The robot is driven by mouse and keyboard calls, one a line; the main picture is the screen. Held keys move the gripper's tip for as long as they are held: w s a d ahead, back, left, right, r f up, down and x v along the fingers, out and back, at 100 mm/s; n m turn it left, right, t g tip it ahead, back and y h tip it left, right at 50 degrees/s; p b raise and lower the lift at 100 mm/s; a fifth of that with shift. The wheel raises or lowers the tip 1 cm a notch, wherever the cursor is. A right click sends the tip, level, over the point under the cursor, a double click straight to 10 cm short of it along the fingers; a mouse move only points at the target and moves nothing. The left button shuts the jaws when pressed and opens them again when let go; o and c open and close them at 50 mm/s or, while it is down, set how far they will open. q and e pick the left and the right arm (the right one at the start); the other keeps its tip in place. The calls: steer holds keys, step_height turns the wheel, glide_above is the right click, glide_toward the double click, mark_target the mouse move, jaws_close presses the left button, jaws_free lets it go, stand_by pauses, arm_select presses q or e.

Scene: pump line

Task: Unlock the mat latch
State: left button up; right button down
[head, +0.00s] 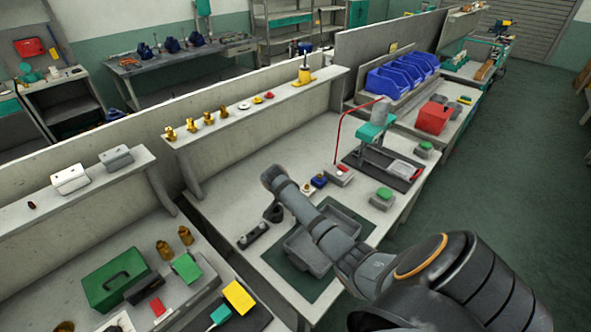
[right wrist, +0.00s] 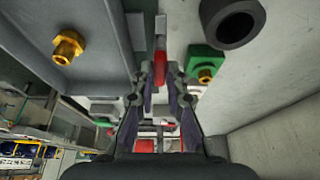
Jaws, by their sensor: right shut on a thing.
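In the right wrist view, my right gripper (right wrist: 160,72) is shut on a small red piece (right wrist: 160,58), which looks like the latch's handle. A thin pale bar continues beyond it. A green block with a brass fitting (right wrist: 205,74) lies just right of the fingertips. My left gripper is not in view.
A dark ring-shaped part (right wrist: 233,22) is close to the right fingers in the wrist view. A green press-like stand (head: 375,130) and small blocks are farther along the bench. A shelf (head: 225,127) with brass parts runs behind. The right aisle is clear.

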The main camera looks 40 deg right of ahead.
steer(key=shift+r, duration=0.1)
steer(key=c, duration=1.4)
jaws_free()
steer(key=shift+o, duration=0.2)
steer(key=v, duration=1.2)
